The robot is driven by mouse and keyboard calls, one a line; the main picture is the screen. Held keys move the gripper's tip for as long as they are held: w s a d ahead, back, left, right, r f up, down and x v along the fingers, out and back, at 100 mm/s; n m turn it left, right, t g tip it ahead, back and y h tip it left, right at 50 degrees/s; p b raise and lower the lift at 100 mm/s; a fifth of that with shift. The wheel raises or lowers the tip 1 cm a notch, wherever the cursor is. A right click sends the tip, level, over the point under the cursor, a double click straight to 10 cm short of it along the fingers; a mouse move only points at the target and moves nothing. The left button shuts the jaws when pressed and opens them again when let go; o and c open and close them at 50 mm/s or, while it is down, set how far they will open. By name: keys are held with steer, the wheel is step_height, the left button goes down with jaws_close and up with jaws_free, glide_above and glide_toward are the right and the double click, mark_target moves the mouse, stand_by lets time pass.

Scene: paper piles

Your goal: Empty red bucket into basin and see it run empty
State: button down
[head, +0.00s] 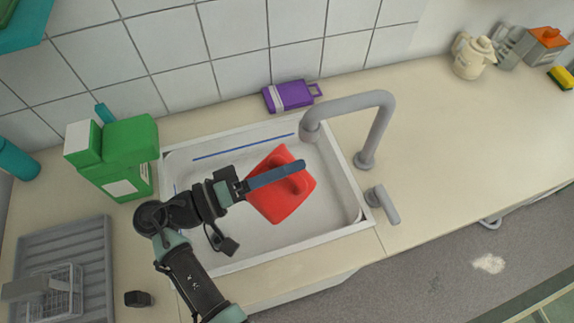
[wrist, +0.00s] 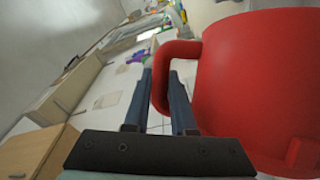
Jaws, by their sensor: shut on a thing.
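The red bucket (head: 283,203) hangs over or inside the white basin (head: 338,190), near its middle, and looks tilted. I cannot tell whether it touches the basin floor. My gripper (head: 300,166) reaches in from the left with its blue fingers across the bucket's upper side. In the wrist view the fingers (wrist: 162,78) are on either side of the handle of the red bucket (wrist: 255,80), shut on it. The bucket's body fills the right of that view. The inside of the bucket and any contents are not clearly visible. No stream shows.
A grey tap (head: 375,130) arches over the basin's back right corner, close to the bucket, with a lever (head: 386,205) beside it. A green box (head: 120,150) stands left of the basin. A purple container (head: 288,96) lies behind it.

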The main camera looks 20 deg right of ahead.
mark_target(269, 159)
steer(key=shift+w+a, duration=0.15)
stand_by(0.4)
steer(key=shift+w+a+n, duration=0.15)
steer(key=shift+w+n, duration=0.1)
steer(key=shift+n, duration=0.05)
steer(key=shift+w+a+b, duration=0.1)
steer(key=shift+w+b, duration=0.1)
steer(key=shift+b, duration=0.1)
stand_by(1.2)
steer(key=shift+w+a+n+h, duration=0.15)
steer(key=shift+w+n+h, duration=0.15)
steer(key=shift+n, duration=0.1)
steer(key=shift+f, duration=0.1)
stand_by(0.8)
steer(key=shift+w+a+n+b, duration=0.25)
steer(key=shift+w+n+b, duration=0.1)
steer(key=shift+n+b, duration=0.05)
steer(key=shift+w+a+f, duration=0.1)
steer(key=shift+w+f, duration=0.05)
steer(key=shift+w, duration=0.05)
stand_by(0.4)
steer(key=shift+w+a+n+h+b, duration=0.2)
steer(key=shift+w+n+h+b, duration=0.1)
steer(key=shift+n+b, duration=0.15)
